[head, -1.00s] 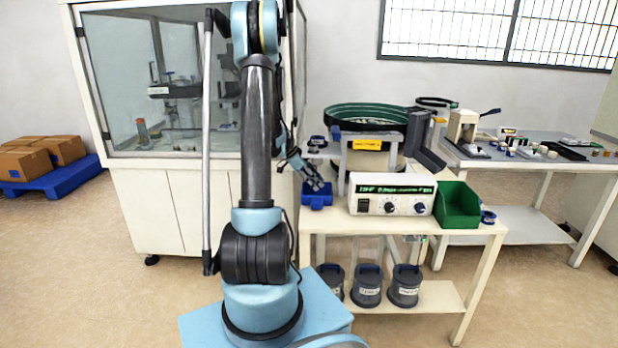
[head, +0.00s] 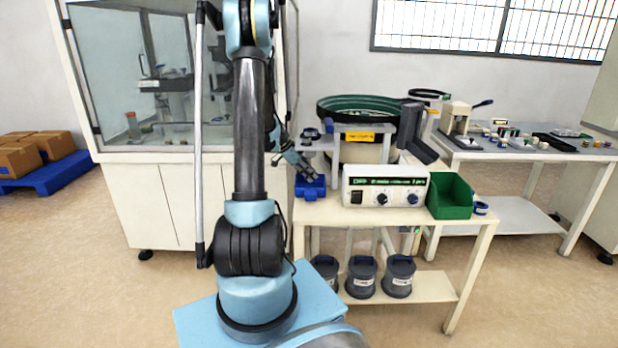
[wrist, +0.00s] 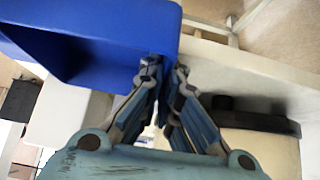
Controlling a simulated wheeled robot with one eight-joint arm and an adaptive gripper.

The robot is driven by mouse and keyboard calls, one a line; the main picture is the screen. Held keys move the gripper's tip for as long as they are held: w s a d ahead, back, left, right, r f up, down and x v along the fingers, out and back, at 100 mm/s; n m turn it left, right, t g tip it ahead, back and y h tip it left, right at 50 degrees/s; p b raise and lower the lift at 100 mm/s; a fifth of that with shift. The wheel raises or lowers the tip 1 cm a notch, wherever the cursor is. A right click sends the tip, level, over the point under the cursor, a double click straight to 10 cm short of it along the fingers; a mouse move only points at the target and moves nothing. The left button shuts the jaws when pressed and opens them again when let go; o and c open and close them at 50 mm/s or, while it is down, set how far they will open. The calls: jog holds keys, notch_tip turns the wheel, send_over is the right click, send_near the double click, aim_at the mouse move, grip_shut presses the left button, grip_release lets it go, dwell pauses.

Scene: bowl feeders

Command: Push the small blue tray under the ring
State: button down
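The small blue tray (head: 316,190) sits at the left end of the cream table, left of the white control box. My gripper (head: 310,176) is at the tray, reaching down from the upper left. In the wrist view the tray (wrist: 120,40) fills the upper left, and my gripper's fingertips (wrist: 165,75) are close together at its edge. The fingers look shut, with nothing clearly between them; I cannot tell whether they touch the tray. A small dark ring-shaped part (head: 311,133) shows above and behind the tray, beside the bowl feeder; I cannot tell whether it is the ring.
The white control box (head: 386,188) and a green bin (head: 450,197) stand right of the tray. A small blue round item (head: 480,208) lies beside the bin. The bowl feeder (head: 368,110) stands behind. Several dark canisters (head: 361,277) occupy the lower shelf (head: 435,287).

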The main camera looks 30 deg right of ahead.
jog(key=shift+w+d, duration=0.4)
jog(key=shift+w, duration=0.3)
jog(key=c, duration=1.7)
grip_release()
jog(key=shift+w+r, duration=0.1)
jog(key=v, duration=1.1)
jog(key=shift+w+a+r, duration=0.15)
jog(key=shift+a+r, duration=0.05)
jog(key=shift+a, duration=0.1)
